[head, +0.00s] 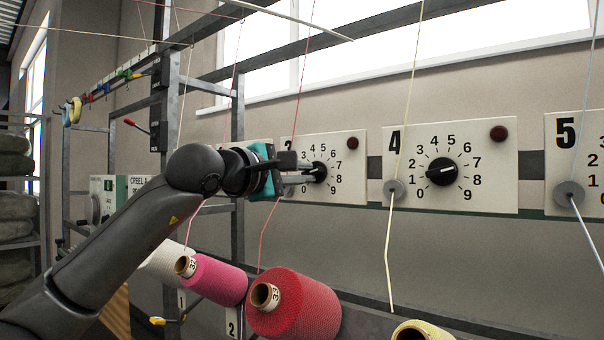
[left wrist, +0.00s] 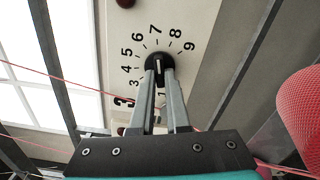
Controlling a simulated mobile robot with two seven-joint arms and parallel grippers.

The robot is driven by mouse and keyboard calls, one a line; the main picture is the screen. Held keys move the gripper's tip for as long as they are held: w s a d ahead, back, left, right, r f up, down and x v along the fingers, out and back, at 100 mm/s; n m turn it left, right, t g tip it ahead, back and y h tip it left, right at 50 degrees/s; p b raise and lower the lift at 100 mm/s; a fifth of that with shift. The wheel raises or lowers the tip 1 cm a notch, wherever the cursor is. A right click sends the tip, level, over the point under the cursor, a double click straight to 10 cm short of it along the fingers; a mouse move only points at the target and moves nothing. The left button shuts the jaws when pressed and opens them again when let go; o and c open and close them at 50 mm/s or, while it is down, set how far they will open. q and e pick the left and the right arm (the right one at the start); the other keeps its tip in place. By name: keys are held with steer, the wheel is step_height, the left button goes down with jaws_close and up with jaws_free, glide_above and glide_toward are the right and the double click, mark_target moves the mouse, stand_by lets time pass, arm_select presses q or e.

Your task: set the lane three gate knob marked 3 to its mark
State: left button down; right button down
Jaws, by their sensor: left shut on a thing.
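The lane three plate (head: 349,180) is on the wall, partly hidden behind my left gripper in the head view. Its black gate knob (head: 320,168) has digits around it. My left gripper (head: 313,173) reaches in from the left, its two fingers shut on the knob. The left wrist view shows the fingers (left wrist: 161,80) on either side of the knob (left wrist: 154,72) and the large 3 on the plate (left wrist: 205,15). The knob's white pointer line runs nearly upright there, roughly in line with the 7. I cannot make out a separate setting mark. My right gripper is not in view.
The lane four plate (head: 505,187) and its knob (head: 442,172) are to the right, with the lane five plate (head: 560,135) beyond. Pink (head: 218,283) and red (head: 300,305) yarn cones sit below my arm. Thin yarns and a metal frame (head: 238,120) are close by.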

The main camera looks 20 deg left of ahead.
arm_select(q)
steer(key=c, duration=0.9)
jaws_free()
steer(key=shift+s, duration=0.1)
steer(key=b+v, duration=0.3)
steer(key=v, duration=1.2)
